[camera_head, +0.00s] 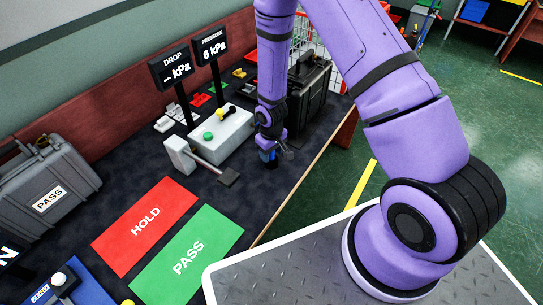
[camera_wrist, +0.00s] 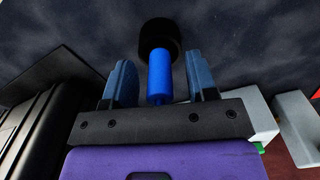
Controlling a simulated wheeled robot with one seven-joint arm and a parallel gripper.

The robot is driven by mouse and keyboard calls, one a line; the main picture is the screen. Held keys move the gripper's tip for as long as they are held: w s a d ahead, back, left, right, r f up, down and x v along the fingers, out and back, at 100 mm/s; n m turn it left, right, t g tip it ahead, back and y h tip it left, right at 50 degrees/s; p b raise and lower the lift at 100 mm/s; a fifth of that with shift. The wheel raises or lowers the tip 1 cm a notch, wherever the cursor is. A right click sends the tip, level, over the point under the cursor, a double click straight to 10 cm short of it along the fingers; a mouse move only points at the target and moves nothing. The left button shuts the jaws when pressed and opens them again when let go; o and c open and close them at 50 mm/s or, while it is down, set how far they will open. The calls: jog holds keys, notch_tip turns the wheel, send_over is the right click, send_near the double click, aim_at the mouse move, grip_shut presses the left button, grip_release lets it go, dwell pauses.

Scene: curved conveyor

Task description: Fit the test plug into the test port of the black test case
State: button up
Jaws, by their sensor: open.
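The test plug appears to be the blue cylinder (camera_wrist: 160,78) with a wide black end (camera_wrist: 160,38) in the wrist view. My gripper (camera_wrist: 158,62) is open, with one blue finger on each side of the cylinder and a gap on both sides. In the head view my gripper (camera_head: 270,156) is low over the bench, beside the black test case (camera_head: 307,88). The case stands shut and upright behind it; its side also shows at the left of the wrist view (camera_wrist: 32,135). I cannot make out the test port.
A grey box with a green button (camera_head: 222,135) and a grey block with a lever (camera_head: 180,155) stand left of my gripper. Gauge displays (camera_head: 172,68) rise behind. Red HOLD (camera_head: 145,225) and green PASS (camera_head: 188,257) mats lie flat in front. A grey PASS case (camera_head: 50,180) is far left.

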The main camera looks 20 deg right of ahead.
grip_shut()
dwell(0.3)
